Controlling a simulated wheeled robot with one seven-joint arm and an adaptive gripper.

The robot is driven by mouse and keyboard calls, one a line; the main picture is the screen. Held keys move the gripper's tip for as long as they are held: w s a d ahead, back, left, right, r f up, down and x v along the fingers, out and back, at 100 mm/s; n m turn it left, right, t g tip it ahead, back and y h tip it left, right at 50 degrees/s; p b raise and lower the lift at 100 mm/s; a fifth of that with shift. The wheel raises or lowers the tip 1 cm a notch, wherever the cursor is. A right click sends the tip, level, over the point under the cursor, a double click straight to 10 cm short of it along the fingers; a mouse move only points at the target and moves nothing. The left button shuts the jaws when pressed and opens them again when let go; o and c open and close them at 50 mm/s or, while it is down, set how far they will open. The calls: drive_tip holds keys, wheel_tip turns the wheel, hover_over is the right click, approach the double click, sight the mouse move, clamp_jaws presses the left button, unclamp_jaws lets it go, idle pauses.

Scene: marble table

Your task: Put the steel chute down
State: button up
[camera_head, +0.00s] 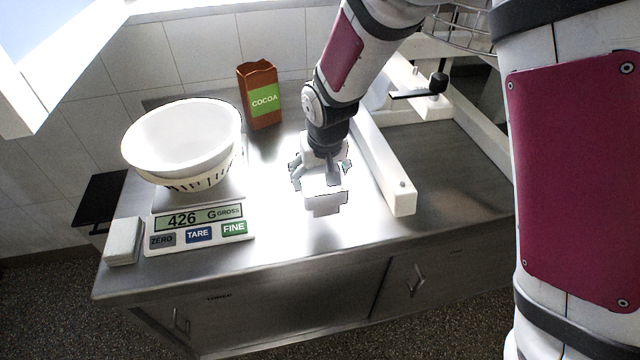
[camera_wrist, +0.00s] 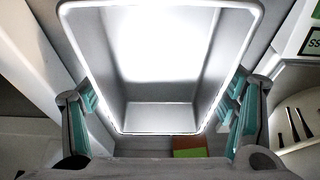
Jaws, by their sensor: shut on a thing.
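The steel chute (camera_wrist: 170,117) fills the middle of the wrist view as an open, grey metal trough with a rounded rim. In the head view the chute (camera_head: 325,205) is a small, pale, brightly lit shape just below my gripper. My gripper (camera_head: 321,172) points down over the table, right of the scale. In the wrist view its teal-padded fingers (camera_wrist: 162,115) press on both sides of the chute, so it is shut on it. The steel worktop (camera_head: 290,235) is below. Glare hides whether the chute touches the worktop.
A scale (camera_head: 201,239) reading 426 g carries a white bowl (camera_head: 185,140) at left. A pale block (camera_head: 123,241) lies beside it. An open cocoa box (camera_head: 261,96) stands at the back. A white bar (camera_head: 387,165) runs close on the right. Worktop in front is clear.

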sight(320, 184)
drive_tip(key=shift+f, duration=1.75)
drive_tip(key=shift+f, duration=0.15)
drive_tip(key=o, duration=1.3)
drive_tip(key=p+v, duration=0.1)
drive_tip(key=v, duration=1.1)
drive_tip(key=shift+s, duration=0.1)
drive_tip(key=shift+d+r, duration=0.1)
drive_tip(key=shift+r, duration=0.1)
